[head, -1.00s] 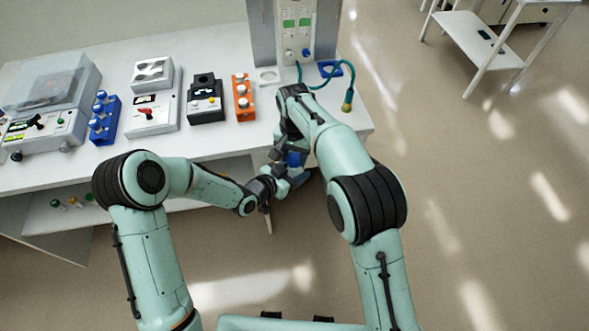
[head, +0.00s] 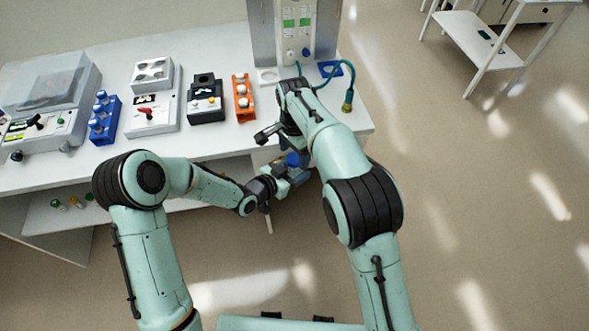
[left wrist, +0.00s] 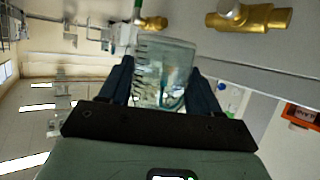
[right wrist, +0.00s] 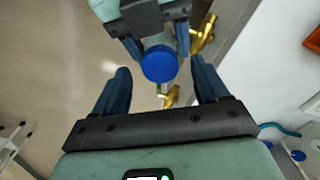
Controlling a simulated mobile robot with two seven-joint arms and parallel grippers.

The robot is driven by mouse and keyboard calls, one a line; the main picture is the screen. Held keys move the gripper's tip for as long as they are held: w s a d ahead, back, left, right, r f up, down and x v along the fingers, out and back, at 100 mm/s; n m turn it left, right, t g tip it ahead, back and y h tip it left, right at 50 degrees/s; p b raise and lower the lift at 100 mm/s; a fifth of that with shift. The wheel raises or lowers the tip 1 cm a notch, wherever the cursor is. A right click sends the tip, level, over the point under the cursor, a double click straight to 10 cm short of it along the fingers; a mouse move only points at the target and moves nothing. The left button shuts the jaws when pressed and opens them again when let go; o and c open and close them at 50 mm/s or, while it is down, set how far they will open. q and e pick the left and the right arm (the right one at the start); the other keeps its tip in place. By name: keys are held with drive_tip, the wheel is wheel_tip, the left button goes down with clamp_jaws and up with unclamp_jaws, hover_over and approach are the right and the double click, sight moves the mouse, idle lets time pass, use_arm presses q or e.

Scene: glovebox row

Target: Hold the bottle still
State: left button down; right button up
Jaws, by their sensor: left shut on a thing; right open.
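The bottle is a clear body with a blue cap, which shows in the head view (head: 293,159). My left gripper (left wrist: 165,85) is shut on the clear bottle (left wrist: 166,62), which stands between its two fingers in the left wrist view. It holds the bottle in front of the bench's front edge. My right gripper (right wrist: 160,88) is open, its fingers wide apart. In the right wrist view the blue cap (right wrist: 160,63) lies beyond the gap between them, untouched. In the head view my right gripper (head: 283,142) is just above the cap. My left gripper hides part of the bottle.
The white bench (head: 215,138) carries a blue rack (head: 104,118), an orange rack (head: 243,97) and several devices. A teal hose (head: 350,82) with a brass end hangs at the bench's right. Brass valve fittings (left wrist: 250,20) show below the bench edge.

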wheel_tip(320, 180, up, 10)
drive_tip(key=shift+r, duration=0.2)
